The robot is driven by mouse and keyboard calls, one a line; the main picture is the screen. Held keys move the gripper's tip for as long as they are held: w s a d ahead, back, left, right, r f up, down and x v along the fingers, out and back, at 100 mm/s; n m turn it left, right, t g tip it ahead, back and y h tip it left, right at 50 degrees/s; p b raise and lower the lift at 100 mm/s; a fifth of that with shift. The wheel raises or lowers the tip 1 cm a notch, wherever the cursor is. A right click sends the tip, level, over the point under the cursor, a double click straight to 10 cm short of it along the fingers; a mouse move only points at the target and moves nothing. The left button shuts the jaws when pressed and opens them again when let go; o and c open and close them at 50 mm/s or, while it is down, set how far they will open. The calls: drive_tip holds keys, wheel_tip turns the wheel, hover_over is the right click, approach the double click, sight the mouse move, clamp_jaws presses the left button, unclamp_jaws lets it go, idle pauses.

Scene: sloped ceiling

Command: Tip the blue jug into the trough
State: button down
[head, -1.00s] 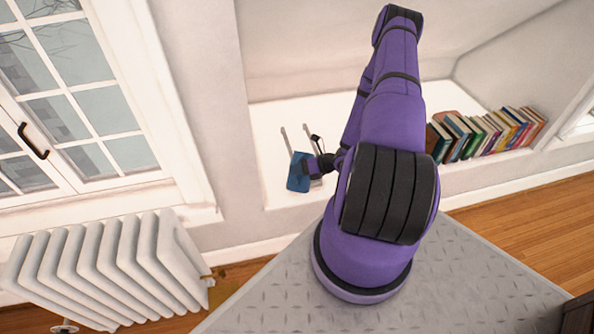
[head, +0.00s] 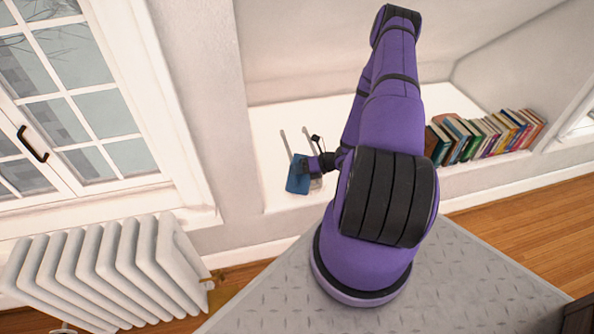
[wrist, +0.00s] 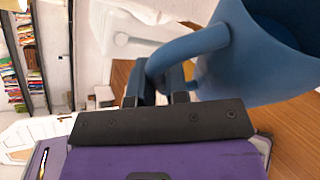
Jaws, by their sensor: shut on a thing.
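The blue jug (head: 297,178) is held over the white ledge in the head view, left of my forearm. In the wrist view the jug (wrist: 245,60) fills the upper right, with its dark open mouth towards the top right corner. My gripper (wrist: 162,88) is shut on the jug's handle; it also shows in the head view (head: 313,166). I cannot tell how far the jug is tilted. Two pale parallel strips beside the jug look like edges of the trough (head: 286,144); the rest of it is hidden by the jug and my gripper. No poured contents show.
A row of books (head: 485,135) stands on the ledge (head: 275,118) to the right of my arm. A white radiator (head: 105,270) and a window (head: 75,100) are at the left. The ledge behind the trough looks clear.

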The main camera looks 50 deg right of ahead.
drive_tip(key=shift+w+d+r+m+y, duration=0.5)
drive_tip(key=shift+d+r+m, duration=0.15)
drive_tip(key=shift+d+m, duration=0.1)
idle(1.2)
drive_tip(key=shift+w+d+r+m+y, duration=0.4)
drive_tip(key=shift+d+r+m, duration=0.1)
drive_tip(key=shift+d+r, duration=0.2)
drive_tip(key=shift+w+d+r+m+y, duration=0.25)
drive_tip(key=shift+d+r+m+y, duration=0.25)
drive_tip(key=shift+r, duration=0.2)
idle(2.2)
drive_tip(key=shift+g, duration=0.3)
